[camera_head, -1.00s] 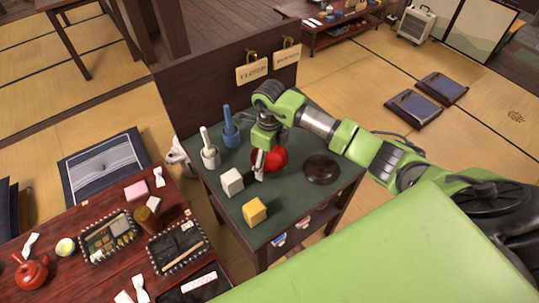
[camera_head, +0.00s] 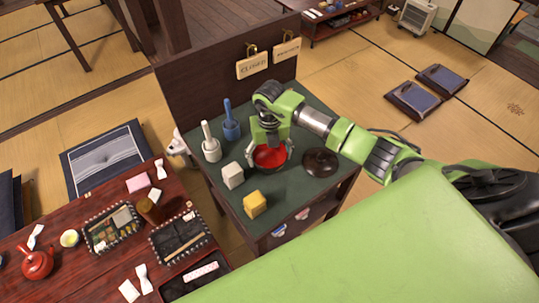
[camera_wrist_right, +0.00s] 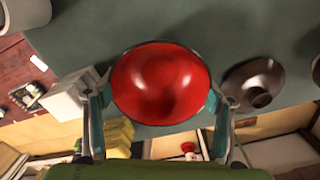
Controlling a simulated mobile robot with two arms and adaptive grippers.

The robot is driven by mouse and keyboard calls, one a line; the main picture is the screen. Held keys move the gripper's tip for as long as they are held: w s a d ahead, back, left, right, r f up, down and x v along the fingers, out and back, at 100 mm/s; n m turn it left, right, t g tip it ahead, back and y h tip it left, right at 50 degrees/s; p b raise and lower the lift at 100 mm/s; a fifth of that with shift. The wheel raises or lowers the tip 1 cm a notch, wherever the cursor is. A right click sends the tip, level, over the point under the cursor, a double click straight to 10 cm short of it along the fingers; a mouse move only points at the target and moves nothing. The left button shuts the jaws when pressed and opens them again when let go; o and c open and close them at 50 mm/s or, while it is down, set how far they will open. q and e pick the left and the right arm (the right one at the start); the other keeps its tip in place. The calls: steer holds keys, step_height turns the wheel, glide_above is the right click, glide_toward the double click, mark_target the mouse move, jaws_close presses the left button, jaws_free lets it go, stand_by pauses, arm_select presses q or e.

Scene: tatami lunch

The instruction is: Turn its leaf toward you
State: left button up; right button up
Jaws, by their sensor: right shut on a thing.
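The red bowl (camera_head: 271,159) with a dark rim is on the small green-topped table (camera_head: 291,189). In the right wrist view the red inside of the bowl (camera_wrist_right: 160,82) faces the camera; no leaf shows on it, and its outer wall is hidden. My right gripper (camera_head: 269,156) is over the bowl, its fingers at opposite sides of the rim, shut on it. Whether the bowl touches the tabletop is unclear. My left gripper is not in view.
A dark lid (camera_head: 320,162) lies close right of the bowl. An upright panel (camera_head: 200,88) with hanging signs closes the back.

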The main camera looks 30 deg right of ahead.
steer(key=shift+f, duration=0.2)
stand_by(0.5)
steer(key=o, duration=1.2)
steer(key=shift+o, duration=0.2)
steer(key=shift+r, duration=0.1)
steer(key=shift+r+p, duration=1.75)
steer(key=shift+r, duration=0.7)
steer(key=shift+s+f, duration=0.1)
steer(key=shift+s, duration=0.05)
